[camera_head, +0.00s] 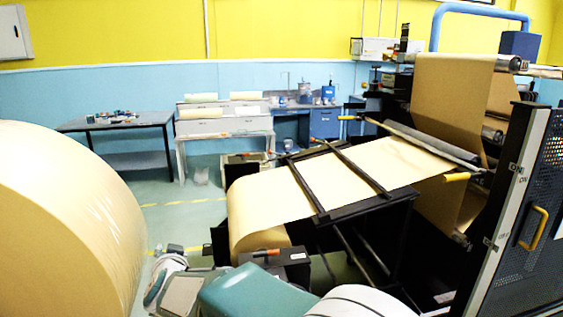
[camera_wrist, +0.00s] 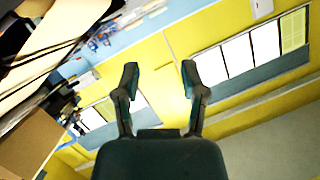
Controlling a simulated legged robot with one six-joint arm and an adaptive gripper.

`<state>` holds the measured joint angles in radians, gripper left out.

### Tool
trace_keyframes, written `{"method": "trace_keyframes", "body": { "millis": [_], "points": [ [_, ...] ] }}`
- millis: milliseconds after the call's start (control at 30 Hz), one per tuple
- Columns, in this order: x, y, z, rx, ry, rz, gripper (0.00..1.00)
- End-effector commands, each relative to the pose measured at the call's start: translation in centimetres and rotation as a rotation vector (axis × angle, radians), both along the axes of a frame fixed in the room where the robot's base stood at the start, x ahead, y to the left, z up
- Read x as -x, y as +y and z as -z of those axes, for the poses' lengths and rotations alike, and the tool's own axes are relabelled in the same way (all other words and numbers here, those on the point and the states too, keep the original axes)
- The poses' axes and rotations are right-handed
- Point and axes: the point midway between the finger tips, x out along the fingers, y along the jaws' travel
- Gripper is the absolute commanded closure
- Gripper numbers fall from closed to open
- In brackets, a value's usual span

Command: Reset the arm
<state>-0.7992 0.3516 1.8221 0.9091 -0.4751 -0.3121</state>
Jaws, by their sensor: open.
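My gripper (camera_wrist: 160,80) shows in the wrist view with its two dark fingers spread apart. Nothing is between the fingers. Behind them are the yellow wall and windows, seen tilted, so the gripper is up in free space and touches nothing visible. In the head view, parts of my own body show at the bottom middle, but I cannot make out the gripper's fingers there.
A large kraft roll (camera_head: 70,225) fills the left of the head view. A black machine with a brown paper web (camera_head: 330,180) stands at the right. A dark table (camera_head: 120,124) stands at the back left. Green floor lies between roll and machine.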

Motion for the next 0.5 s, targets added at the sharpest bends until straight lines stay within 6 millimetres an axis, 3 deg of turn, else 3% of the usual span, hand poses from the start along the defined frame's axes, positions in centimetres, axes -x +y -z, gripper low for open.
{"method": "trace_keyframes", "body": {
  "millis": [33, 200, 367, 500],
  "points": [
    [-0.2, -2.4, -1.6, 0.002, 0.01, -0.014, 0.46],
    [1.1, -9.3, -4.5, 0.048, 0.072, -0.083, 0.46],
    [3.9, -16.1, -5.7, 0.121, 0.148, -0.117, 0.46],
    [7.5, -22.1, -5.7, 0.197, 0.232, -0.12, 0.46]
  ]
}}
